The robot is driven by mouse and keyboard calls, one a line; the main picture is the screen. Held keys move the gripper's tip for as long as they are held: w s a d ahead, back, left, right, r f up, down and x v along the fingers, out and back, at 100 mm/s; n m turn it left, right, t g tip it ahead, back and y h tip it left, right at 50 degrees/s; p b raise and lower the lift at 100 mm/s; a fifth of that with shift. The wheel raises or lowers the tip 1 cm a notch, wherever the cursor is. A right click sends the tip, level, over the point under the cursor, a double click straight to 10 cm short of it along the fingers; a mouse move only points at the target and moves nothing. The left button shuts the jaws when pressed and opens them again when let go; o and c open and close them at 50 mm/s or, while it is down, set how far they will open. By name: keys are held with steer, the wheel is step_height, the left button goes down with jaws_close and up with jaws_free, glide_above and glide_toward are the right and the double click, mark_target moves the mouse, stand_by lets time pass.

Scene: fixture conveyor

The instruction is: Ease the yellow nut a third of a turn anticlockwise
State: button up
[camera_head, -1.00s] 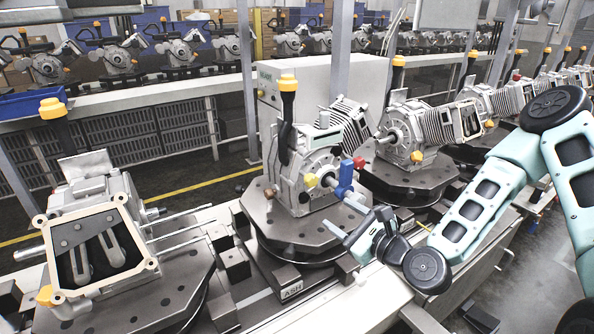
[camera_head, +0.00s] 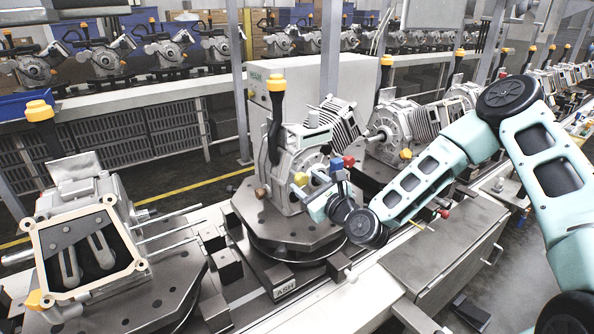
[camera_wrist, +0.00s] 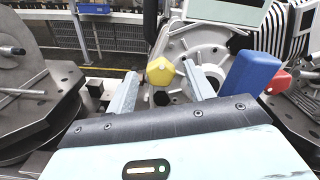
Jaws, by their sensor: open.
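The yellow nut (camera_head: 300,178) sits on the front of the grey engine housing (camera_head: 285,155) on the middle fixture. In the wrist view the nut (camera_wrist: 160,71) is a yellow faceted piece between and just ahead of my fingertips. My gripper (camera_head: 306,189) is in front of the housing, close to the nut. In the wrist view my gripper (camera_wrist: 160,78) has its two fingers spread, one on each side of the nut, with gaps visible. I cannot tell how deep the nut is between them.
A blue block (camera_wrist: 252,73) with a red end (camera_wrist: 280,83) sticks out right of my right finger. A black post with a yellow cap (camera_head: 275,82) stands behind the housing. Another fixture with a square-framed housing (camera_head: 85,295) is at left.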

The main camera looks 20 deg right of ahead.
mark_target(303, 180)
steer(key=shift+p+x, duration=0.65)
steer(key=shift+x, duration=1.95)
steer(key=c, duration=1)
